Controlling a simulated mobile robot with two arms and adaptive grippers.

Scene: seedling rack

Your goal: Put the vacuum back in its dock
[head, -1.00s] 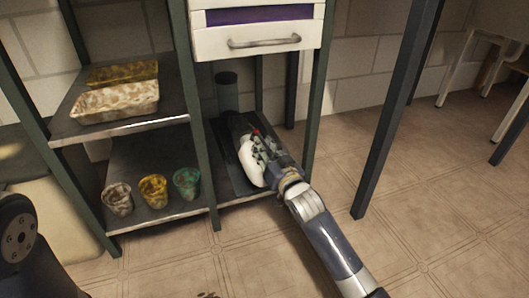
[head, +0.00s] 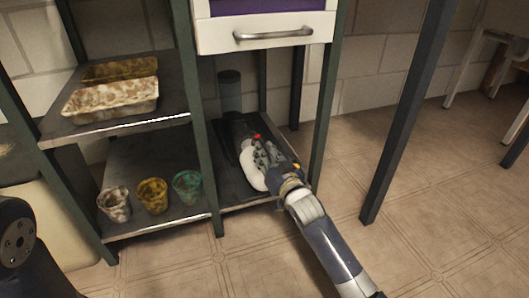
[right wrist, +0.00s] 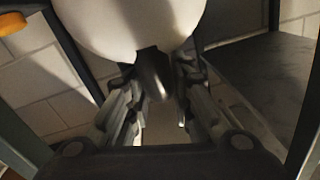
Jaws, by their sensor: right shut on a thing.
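The vacuum (head: 251,168) is a small hand-held one with a white body and a dark part. It lies low in the right bay of the shelf rack, under the drawer. My right gripper (head: 271,161) reaches into this bay and is shut on the vacuum. In the right wrist view the vacuum's white body (right wrist: 130,22) fills the top, and its dark handle sits between the fingers (right wrist: 155,100). A dark upright cylinder (head: 230,92) stands behind the vacuum; I cannot tell whether it belongs to the dock. The dock is not clearly visible. My left gripper is out of view.
The drawer (head: 266,35) hangs above the bay, and dark rack posts (head: 206,150) flank it. On the left, several pots, among them a green one (head: 187,187), stand on the lower shelf, with stained trays (head: 112,100) above. Tiled floor (head: 300,260) is clear in front.

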